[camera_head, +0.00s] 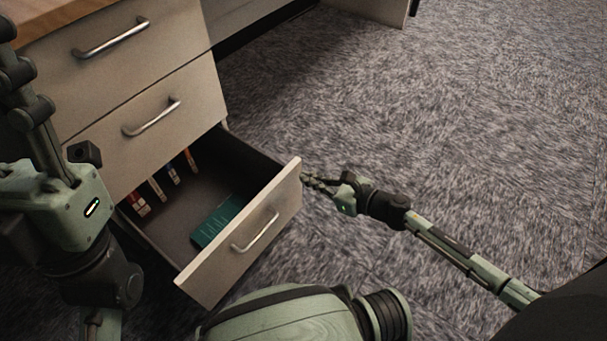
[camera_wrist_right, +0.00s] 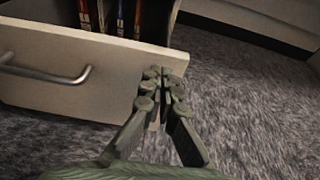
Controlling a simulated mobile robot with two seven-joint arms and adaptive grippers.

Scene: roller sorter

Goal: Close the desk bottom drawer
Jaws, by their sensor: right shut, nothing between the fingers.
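The desk's bottom drawer (camera_head: 284,210) is pulled open, with its pale front and metal handle (camera_head: 256,233) facing me. It also shows in the right wrist view (camera_wrist_right: 60,95), with its handle (camera_wrist_right: 48,74) at the left. My right gripper (camera_head: 306,180) is shut and empty, at the right end of the drawer front. In the right wrist view its fingertips (camera_wrist_right: 160,82) overlap the front's right edge; I cannot tell if they touch it.
Two closed drawers, the upper (camera_head: 100,60) and the middle (camera_head: 160,125), sit above the open one. Inside the open drawer lie a teal book (camera_head: 215,222) and several narrow, coloured items (camera_head: 157,190). Grey carpet (camera_head: 450,120) to the right is clear.

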